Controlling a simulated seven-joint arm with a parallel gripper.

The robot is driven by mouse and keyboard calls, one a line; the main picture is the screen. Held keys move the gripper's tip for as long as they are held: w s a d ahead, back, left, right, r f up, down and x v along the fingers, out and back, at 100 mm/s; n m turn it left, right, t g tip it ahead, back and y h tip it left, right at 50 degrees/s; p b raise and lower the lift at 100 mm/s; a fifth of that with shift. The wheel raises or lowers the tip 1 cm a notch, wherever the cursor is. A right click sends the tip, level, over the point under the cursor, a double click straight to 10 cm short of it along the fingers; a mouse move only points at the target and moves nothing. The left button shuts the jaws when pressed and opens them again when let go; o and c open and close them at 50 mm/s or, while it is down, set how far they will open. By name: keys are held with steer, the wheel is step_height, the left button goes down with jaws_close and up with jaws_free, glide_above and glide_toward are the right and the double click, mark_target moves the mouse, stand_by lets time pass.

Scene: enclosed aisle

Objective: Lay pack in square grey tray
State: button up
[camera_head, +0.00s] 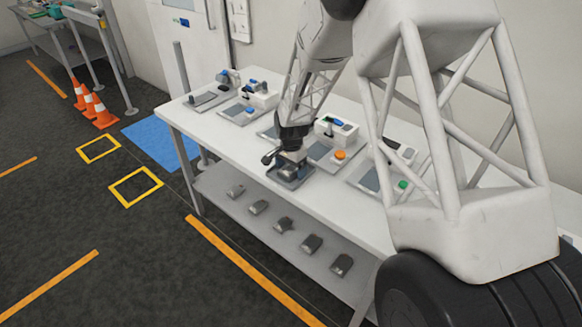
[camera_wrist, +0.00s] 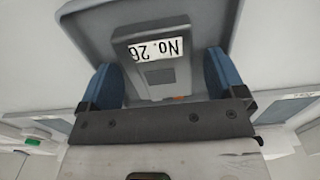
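In the wrist view a grey pack (camera_wrist: 153,75) with a white "No. 26" label lies between the blue fingers of my gripper (camera_wrist: 163,82). Behind the pack is a grey tray (camera_wrist: 85,27) with a raised rim and rounded corners. The pack shows within the tray's outline; whether it touches the floor of the tray I cannot tell. In the head view my gripper (camera_head: 292,158) points down over the grey tray (camera_head: 287,179) near the table's front edge. The pack is mostly hidden there.
The white table (camera_head: 232,145) carries several device stations, one with an orange button (camera_head: 340,155) right of my gripper, another with a green button (camera_head: 403,184). Several grey packs lie on the lower shelf (camera_head: 268,222). Traffic cones (camera_head: 103,112) stand on the floor at left.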

mark_target(291, 169)
steer(key=shift+r, duration=0.1)
step_height(291, 169, up, 12)
stand_by(1.0)
stand_by(0.4)
steer(key=shift+r, duration=0.1)
steer(key=s+d+r+n+t, duration=0.1)
steer(key=s+d+r+n, duration=0.15)
steer(key=s+r, duration=0.65)
steer(key=s+d+r+n, duration=0.2)
steer(key=s+d+r, duration=0.3)
steer(key=s, duration=0.5)
steer(key=s+d+r+n, duration=0.2)
steer(key=s, duration=1)
steer(key=s+d+r+n+t, duration=0.1)
steer(key=s+r+n, duration=0.1)
steer(key=s, duration=1)
steer(key=shift+d+t, duration=0.3)
steer(key=shift+d, duration=0.05)
